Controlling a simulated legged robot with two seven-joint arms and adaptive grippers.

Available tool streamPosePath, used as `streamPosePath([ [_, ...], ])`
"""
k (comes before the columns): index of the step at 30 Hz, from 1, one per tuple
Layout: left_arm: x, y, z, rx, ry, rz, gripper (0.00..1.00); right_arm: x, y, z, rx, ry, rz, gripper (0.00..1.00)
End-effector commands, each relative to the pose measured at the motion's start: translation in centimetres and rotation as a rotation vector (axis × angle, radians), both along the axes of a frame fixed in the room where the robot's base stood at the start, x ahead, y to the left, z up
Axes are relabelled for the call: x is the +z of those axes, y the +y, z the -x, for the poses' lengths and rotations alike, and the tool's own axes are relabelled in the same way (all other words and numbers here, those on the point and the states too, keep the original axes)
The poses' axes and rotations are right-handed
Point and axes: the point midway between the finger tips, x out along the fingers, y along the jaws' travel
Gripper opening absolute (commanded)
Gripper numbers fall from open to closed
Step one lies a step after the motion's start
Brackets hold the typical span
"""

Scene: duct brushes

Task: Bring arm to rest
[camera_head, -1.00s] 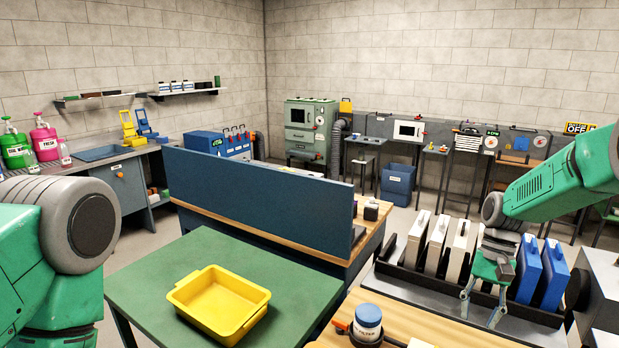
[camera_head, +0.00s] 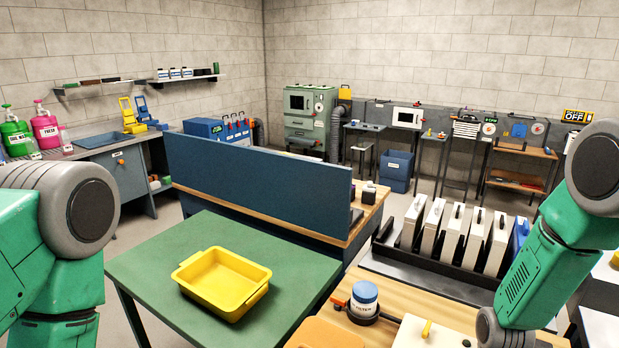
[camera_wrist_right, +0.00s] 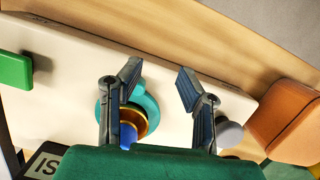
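My right arm (camera_head: 540,270) comes in from the right in the head view, bent with its forearm pointing down toward the wooden bench. My right gripper (camera_wrist_right: 160,88) shows in the right wrist view with its two fingers apart and nothing between the tips. It hangs above or near a cream panel (camera_wrist_right: 70,70) bearing a teal round part (camera_wrist_right: 147,105) beside the left finger; whether it touches cannot be told. In the head view this gripper is hidden or out of frame. My left arm (camera_head: 50,220) is folded at the left edge; its gripper is out of view.
A wooden bench (camera_head: 400,298) holds a blue-lidded jar (camera_head: 364,298). Behind it stands a black rack (camera_head: 440,262) of cream cases. A yellow tray (camera_head: 222,283) sits on a green table (camera_head: 150,262). A blue partition (camera_head: 260,195) rises behind. An orange block (camera_wrist_right: 285,122) lies by the right finger.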

Motion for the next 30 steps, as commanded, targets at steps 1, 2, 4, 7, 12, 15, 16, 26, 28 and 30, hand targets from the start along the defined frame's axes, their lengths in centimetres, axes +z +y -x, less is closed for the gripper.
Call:
streamPosePath([
  [1,0.0,0.0,0.0,0.000,0.000,0.000,0.40,-1.6,0.4,3.3,0.038,-0.002,0.008,0.32],
  [2,0.0,0.0,0.0,0.000,0.000,0.000,0.40,-2.3,0.6,4.9,0.063,-0.017,0.014,0.32],
  [4,0.0,0.0,0.0,0.000,0.000,0.000,0.40,-3.5,0.9,8.7,0.119,-0.049,0.022,0.32],
  [7,0.0,0.0,0.0,0.000,0.000,0.000,0.40,-4.0,1.4,13.2,0.193,-0.094,0.031,0.32],
  [12,0.0,0.0,0.0,0.000,0.000,0.000,0.40,-3.1,1.9,19.3,0.291,-0.153,0.035,0.32],
  [15,0.0,0.0,0.0,0.000,0.000,0.000,0.40,-2.0,2.2,22.1,0.341,-0.182,0.034,0.32],
  [16,0.0,0.0,0.0,0.000,0.000,0.000,0.40,-1.6,2.3,22.8,0.354,-0.191,0.034,0.32],
  [26,-8.0,0.0,0.0,0.000,0.000,0.000,0.40,-9.3,2.7,21.7,0.391,-0.225,0.041,0.32],
  [28,-10.0,0.0,0.0,0.000,0.000,0.000,0.40,-11.3,2.8,21.4,0.400,-0.231,0.042,0.32],
  [30,-12.3,0.0,0.0,0.000,0.000,0.000,0.40,-13.5,2.9,21.2,0.411,-0.238,0.045,0.32],
])
